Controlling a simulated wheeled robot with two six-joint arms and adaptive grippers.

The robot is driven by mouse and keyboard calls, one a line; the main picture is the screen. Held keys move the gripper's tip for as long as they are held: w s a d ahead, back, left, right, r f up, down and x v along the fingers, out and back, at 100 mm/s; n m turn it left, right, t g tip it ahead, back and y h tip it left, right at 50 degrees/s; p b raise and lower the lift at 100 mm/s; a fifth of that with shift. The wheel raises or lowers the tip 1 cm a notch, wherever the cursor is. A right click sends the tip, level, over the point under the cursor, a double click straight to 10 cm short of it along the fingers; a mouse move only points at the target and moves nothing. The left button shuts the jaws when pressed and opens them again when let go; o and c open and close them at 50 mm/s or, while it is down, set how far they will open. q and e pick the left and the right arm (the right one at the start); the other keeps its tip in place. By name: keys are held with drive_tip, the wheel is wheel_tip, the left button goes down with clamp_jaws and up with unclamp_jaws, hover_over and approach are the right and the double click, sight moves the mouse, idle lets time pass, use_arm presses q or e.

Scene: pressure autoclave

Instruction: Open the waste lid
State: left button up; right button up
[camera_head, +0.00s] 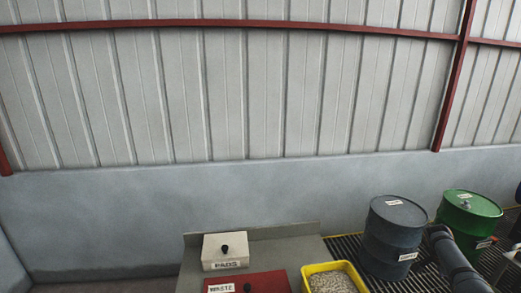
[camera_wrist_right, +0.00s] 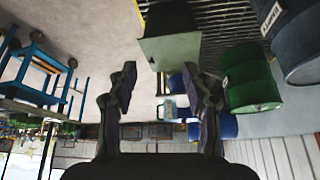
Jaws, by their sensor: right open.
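The red waste lid (camera_head: 268,280) is at the bottom edge of the head view, with a white WASTE label and a dark knob (camera_head: 247,288) on it. It appears to lie flat and closed; its near part is cut off by the frame. My right gripper (camera_wrist_right: 163,88) is open and empty in the right wrist view, its two fingers well apart. It is away from the waste lid, which I cannot make out in that view. My left gripper is not in view.
A white PADS box (camera_head: 226,252) with a black knob stands behind the waste lid on the grey bench (camera_head: 290,246). A yellow tray (camera_head: 318,267) of pale granules is to the right. A grey-blue drum (camera_head: 385,240) and green drum (camera_head: 470,208) stand farther right.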

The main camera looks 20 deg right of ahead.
drive_tip(key=s+d+f+n+t+h, duration=0.2)
drive_tip(key=s+f+n, duration=0.55)
drive_tip(key=n, duration=0.55)
drive_tip(key=s+d+f+n+t+h, duration=0.25)
drive_tip(key=s+f+n, duration=0.5)
drive_tip(key=n, duration=0.65)
drive_tip(key=s+a+f+m+y, duration=0.15)
drive_tip(key=s+a+f, duration=0.25)
drive_tip(key=a+f, duration=0.6)
drive_tip(key=s+a+f+m+y, duration=0.1)
drive_tip(key=s+a+f+y, duration=0.25)
drive_tip(key=a+f, duration=0.7)
drive_tip(key=s+a+f+y, duration=0.1)
drive_tip(key=a+f, duration=0.2)
drive_tip(key=a, duration=0.8)
drive_tip(key=s+a+f+m+g+y+b, duration=0.1)
drive_tip(key=a+f, duration=0.2)
drive_tip(key=a, duration=0.9)
drive_tip(key=s+a+f+y, duration=0.1)
drive_tip(key=a+f+y, duration=0.1)
drive_tip(key=a, duration=0.9)
drive_tip(key=shift+s+a+f+b, duration=0.15)
drive_tip(key=shift+a+f+b, duration=0.15)
drive_tip(key=shift+a+f, duration=0.15)
drive_tip(key=shift+d, duration=0.1)
